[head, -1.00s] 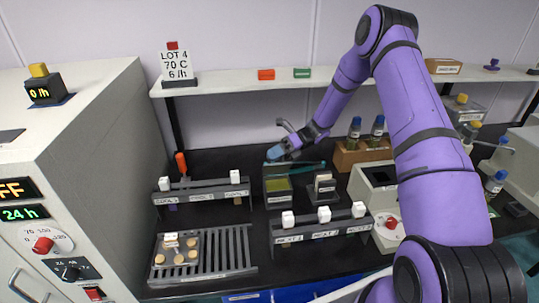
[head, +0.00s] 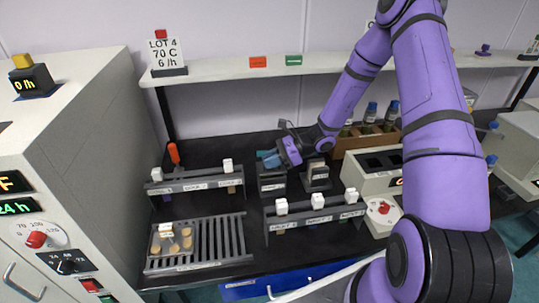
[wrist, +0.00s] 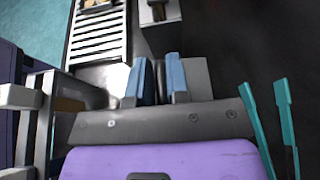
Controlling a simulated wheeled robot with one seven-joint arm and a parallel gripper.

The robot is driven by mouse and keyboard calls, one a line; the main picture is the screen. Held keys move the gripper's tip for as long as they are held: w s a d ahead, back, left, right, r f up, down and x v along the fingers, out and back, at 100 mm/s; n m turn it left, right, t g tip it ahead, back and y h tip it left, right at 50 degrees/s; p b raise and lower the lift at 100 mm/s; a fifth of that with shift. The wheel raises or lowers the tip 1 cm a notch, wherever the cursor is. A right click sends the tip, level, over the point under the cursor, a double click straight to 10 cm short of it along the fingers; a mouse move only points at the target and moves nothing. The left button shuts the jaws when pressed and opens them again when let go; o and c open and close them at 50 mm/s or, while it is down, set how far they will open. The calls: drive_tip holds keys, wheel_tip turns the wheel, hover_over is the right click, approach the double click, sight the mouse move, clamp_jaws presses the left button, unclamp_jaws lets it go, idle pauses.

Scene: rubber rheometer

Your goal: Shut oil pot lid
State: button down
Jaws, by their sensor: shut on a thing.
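The oil pot (head: 272,184) is a small dark grey box with a pale label on its front, in the middle of the bench in the head view. My gripper (head: 270,158) is right over its top, with blue fingertips. In the wrist view my gripper (wrist: 156,82) is shut on a narrow dark part between the fingertips, which I take to be the oil pot lid. The yellow-green inside of the pot does not show now. The fingers hide much of the lid, so I cannot tell whether it lies fully flat.
A small dark stand (head: 316,178) is close on the pot's right. A rack with white-topped pieces (head: 318,218) stands in front, another rack (head: 196,182) to the left. Teal tweezers (wrist: 272,125) lie beside my gripper in the wrist view. A slatted tray (head: 222,242) is front left.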

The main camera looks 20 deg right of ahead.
drive_tip(key=shift+s+f+n+t, duration=0.3)
drive_tip(key=shift+f+n+t, duration=0.15)
drive_tip(key=shift+n+t, duration=0.2)
drive_tip(key=c, duration=1.2)
unclamp_jaws()
drive_tip(key=shift+a+f, duration=0.1)
drive_tip(key=shift+o, duration=0.2)
drive_tip(key=v, duration=1.1)
drive_tip(key=shift+a, duration=0.1)
